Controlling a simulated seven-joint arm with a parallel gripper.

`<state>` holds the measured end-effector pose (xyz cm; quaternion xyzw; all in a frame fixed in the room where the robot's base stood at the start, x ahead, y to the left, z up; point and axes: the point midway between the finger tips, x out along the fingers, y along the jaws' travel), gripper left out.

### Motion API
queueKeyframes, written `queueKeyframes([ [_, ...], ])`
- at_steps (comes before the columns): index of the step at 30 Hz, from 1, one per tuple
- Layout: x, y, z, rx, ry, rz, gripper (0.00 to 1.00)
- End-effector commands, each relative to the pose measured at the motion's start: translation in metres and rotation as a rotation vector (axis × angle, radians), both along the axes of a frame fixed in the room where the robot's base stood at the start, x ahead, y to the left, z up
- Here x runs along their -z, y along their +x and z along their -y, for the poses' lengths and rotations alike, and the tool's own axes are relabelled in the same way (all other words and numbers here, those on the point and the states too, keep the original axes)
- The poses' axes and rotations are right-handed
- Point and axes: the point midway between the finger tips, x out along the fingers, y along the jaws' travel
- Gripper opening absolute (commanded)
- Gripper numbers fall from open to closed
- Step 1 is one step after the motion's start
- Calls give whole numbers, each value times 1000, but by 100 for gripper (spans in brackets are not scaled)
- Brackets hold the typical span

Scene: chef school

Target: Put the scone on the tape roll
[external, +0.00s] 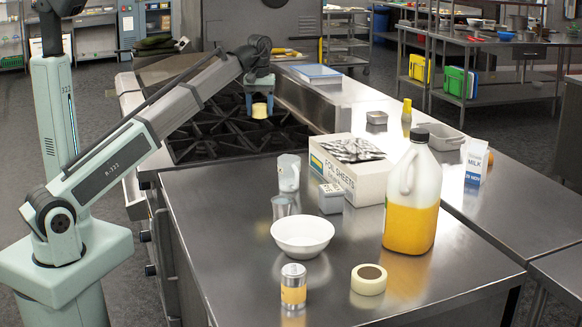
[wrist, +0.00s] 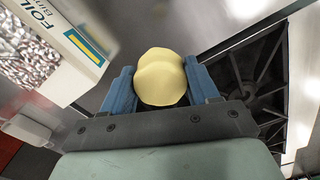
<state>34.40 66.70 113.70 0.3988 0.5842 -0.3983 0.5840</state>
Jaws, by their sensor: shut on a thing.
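The scone (external: 260,110) is a small pale yellow piece held between the fingers of my gripper (external: 259,101). In the external view it hangs in the air over or near the stove's front right area. In the wrist view the scone (wrist: 160,76) sits between the two blue fingers of my gripper (wrist: 162,84), which are shut on it. The tape roll (external: 369,279) is a cream ring with a brown centre, lying flat on the steel counter near the front. It is well apart from my gripper, and I do not see it in the wrist view.
A foil sheets box (external: 362,184), a white bowl (external: 302,236), a tin can (external: 293,286) and a tall juice jug (external: 411,205) stand on the counter (external: 225,225). The jug is close behind the tape roll. The stove (external: 215,140) lies behind the counter.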

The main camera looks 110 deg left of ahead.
Motion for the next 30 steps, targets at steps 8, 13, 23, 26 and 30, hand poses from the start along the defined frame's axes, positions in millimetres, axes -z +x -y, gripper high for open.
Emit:
queueKeyframes([
  [8,2,61,19,81,-1,0,30],
  [13,2,111,40,150,-1,-1,30],
  [23,1,214,97,297,-1,-1,30],
  [26,1,244,118,342,-1,0,30],
  [30,1,284,149,404,-1,0,30],
])
